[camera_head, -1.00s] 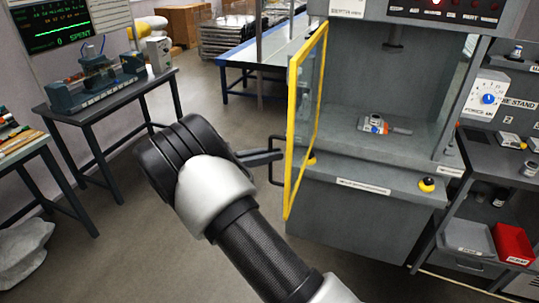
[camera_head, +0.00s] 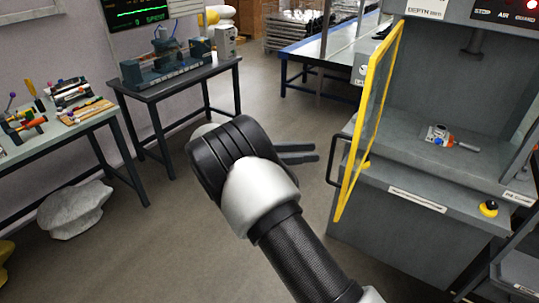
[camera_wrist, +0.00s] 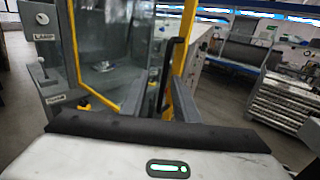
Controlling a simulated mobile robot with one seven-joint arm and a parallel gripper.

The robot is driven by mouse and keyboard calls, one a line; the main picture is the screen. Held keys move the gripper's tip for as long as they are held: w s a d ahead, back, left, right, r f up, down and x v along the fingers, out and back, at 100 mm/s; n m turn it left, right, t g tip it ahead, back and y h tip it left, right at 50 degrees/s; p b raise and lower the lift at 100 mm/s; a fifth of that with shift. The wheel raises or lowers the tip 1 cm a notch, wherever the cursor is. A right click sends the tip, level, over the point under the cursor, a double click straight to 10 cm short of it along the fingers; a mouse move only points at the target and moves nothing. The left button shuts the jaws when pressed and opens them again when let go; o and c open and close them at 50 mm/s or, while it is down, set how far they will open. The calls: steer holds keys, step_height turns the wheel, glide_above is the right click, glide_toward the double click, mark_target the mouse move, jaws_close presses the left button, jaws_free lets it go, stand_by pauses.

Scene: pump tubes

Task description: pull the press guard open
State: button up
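The press guard (camera_head: 371,115) is a clear panel in a yellow frame. In the head view it stands swung out at the left side of the grey press (camera_head: 425,205), seen nearly edge-on, and the press chamber shows uncovered. Its black bar handle (camera_head: 334,161) is on the guard's left side. The yellow frame (camera_wrist: 190,40) and the handle (camera_wrist: 172,62) also show in the wrist view. My gripper (camera_head: 314,152) is open and empty, its two fingers pointing at the handle from the left with a small gap. In the wrist view the fingers (camera_wrist: 160,98) are apart, with the handle beyond them.
A small orange-and-grey part (camera_head: 449,139) lies in the press chamber. A dark table (camera_head: 185,80) with a fixture stands at back left, and a tool bench (camera_head: 60,135) at far left. A wrapped lump (camera_head: 75,208) lies on the floor. The floor left of the guard is clear.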

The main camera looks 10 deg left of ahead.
steer(key=b+v, duration=0.1)
steer(key=v, duration=1)
steer(key=shift+a, duration=0.15)
steer(key=shift+s+a, duration=0.1)
